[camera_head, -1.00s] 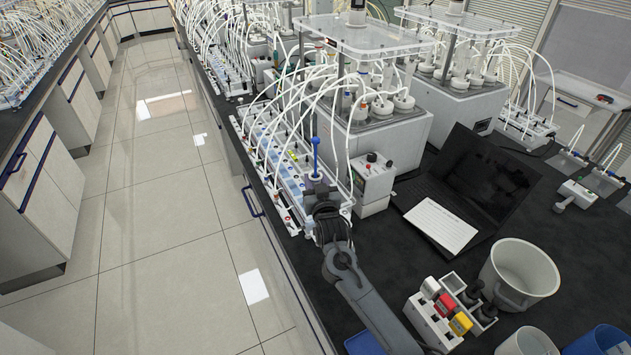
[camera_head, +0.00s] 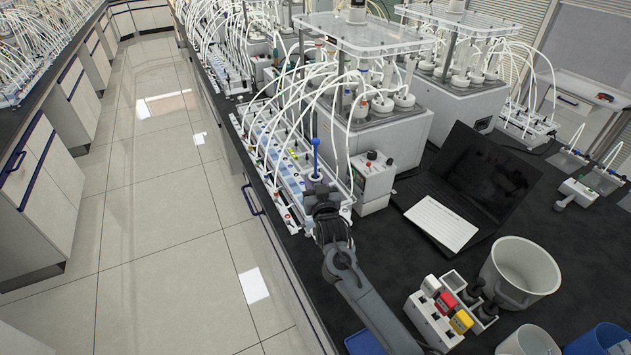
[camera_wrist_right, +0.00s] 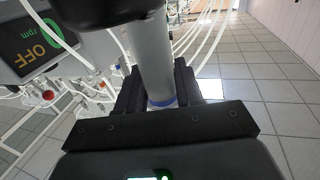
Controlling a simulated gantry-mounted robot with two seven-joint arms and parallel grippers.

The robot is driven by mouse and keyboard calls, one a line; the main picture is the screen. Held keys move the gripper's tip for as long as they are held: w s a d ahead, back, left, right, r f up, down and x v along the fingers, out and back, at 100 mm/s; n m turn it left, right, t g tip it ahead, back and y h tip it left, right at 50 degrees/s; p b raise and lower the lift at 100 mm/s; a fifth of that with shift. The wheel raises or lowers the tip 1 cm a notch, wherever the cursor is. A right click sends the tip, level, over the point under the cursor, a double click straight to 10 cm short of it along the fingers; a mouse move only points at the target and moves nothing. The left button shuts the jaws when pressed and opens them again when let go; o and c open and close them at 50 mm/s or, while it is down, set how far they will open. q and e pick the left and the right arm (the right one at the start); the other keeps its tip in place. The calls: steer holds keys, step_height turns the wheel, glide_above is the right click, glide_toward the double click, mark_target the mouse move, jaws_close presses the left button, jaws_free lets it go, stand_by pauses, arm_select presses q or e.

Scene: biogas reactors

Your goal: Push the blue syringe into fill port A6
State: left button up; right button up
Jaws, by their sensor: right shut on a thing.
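The blue syringe (camera_head: 316,158) stands upright over the near end of the row of fill ports, its blue plunger showing above my right gripper (camera_head: 318,187). My right gripper is shut on the syringe. In the right wrist view the grey syringe barrel (camera_wrist_right: 154,60) with a blue band runs between the fingers of the gripper (camera_wrist_right: 160,92). The port rack (camera_head: 282,163) lies along the bench edge under white tubes. The syringe tip and port A6 are hidden behind the gripper, so I cannot tell whether they touch. My left gripper is not in view.
A control box (camera_head: 372,178) stands just right of the gripper; its display reads OFF in the right wrist view. White tubes (camera_head: 300,100) arch close by. A laptop (camera_head: 470,180), a white bucket (camera_head: 519,273) and a holder with red and yellow items (camera_head: 440,315) occupy the bench.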

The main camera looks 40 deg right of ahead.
steer(key=shift+f, duration=0.1)
stand_by(0.3)
steer(key=o, duration=1.1)
